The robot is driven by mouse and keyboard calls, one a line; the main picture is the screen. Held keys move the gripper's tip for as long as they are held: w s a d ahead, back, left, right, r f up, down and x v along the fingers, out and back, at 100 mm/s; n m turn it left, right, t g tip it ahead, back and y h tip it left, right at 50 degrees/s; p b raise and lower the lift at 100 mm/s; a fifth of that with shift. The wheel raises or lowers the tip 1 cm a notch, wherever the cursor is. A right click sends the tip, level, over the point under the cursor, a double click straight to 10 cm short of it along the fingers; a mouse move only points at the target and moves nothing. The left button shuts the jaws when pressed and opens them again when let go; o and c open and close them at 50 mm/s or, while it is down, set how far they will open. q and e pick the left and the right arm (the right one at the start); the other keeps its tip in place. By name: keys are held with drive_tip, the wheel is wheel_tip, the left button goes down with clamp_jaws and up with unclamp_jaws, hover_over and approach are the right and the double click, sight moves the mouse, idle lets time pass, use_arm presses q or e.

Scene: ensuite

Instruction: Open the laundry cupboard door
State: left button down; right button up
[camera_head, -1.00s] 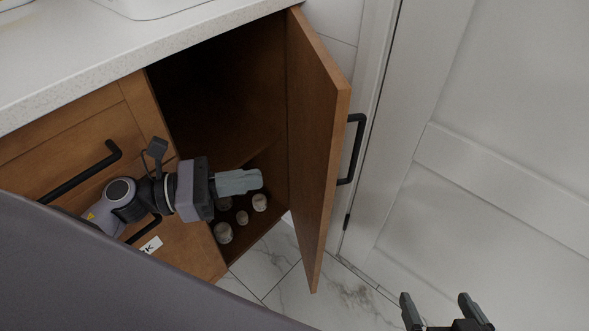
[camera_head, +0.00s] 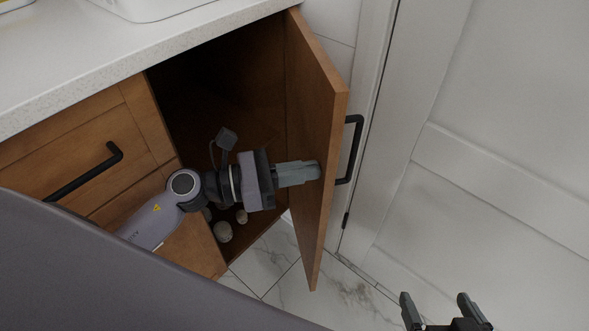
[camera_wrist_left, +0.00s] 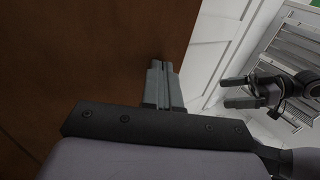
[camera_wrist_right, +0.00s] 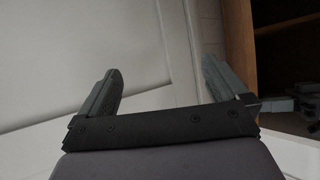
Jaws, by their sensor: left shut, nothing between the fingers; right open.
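The wooden cupboard door (camera_head: 318,150) stands wide open, swung out to the right of the dark cupboard interior (camera_head: 225,105). Its black bar handle (camera_head: 352,150) is on the far right face. My left gripper (camera_head: 317,171) is shut and empty, with its fingertips at the inner face of the door; they appear to touch it. In the left wrist view the shut fingers (camera_wrist_left: 160,66) end against the brown door panel (camera_wrist_left: 110,50). My right gripper (camera_head: 436,298) is open and empty at the lower right, apart from the door. It also shows open in the right wrist view (camera_wrist_right: 160,80).
Several small round pale objects (camera_head: 223,232) sit on the cupboard floor. A drawer with a black handle (camera_head: 85,175) is left of the opening, under the pale countertop (camera_head: 60,70). A white panelled door (camera_head: 480,150) stands close on the right. Marble tiles (camera_head: 285,270) lie below.

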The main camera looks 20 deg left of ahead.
sight(352, 165)
use_arm(q)
drive_tip(key=shift+d, duration=0.1)
use_arm(e)
drive_tip(key=shift+r, duration=0.1)
use_arm(q)
drive_tip(key=w+d+t+p, duration=0.1)
drive_tip(key=w+d+n+t+y+p, duration=0.1)
drive_tip(key=d+p, duration=0.1)
drive_tip(key=w+d+n+t+y+p, duration=0.1)
drive_tip(key=d+p, duration=0.1)
drive_tip(key=shift+w+d+r, duration=0.25)
drive_tip(key=shift+r, duration=0.1)
drive_tip(key=shift+n+y, duration=0.4)
drive_tip(key=shift+y, duration=0.1)
drive_tip(key=x, duration=0.4)
drive_tip(key=shift+d+f+p, duration=0.3)
drive_tip(key=shift+d+f, duration=0.05)
drive_tip(key=shift+d, duration=0.05)
use_arm(e)
drive_tip(key=shift+m+g+h, duration=0.5)
drive_tip(key=shift+g+h, duration=0.1)
drive_tip(key=d, duration=0.1)
drive_tip(key=s+d+f, duration=0.1)
drive_tip(key=s+d, duration=0.1)
drive_tip(key=shift+d+f, duration=0.4)
use_arm(q)
drive_tip(key=shift+a, duration=0.1)
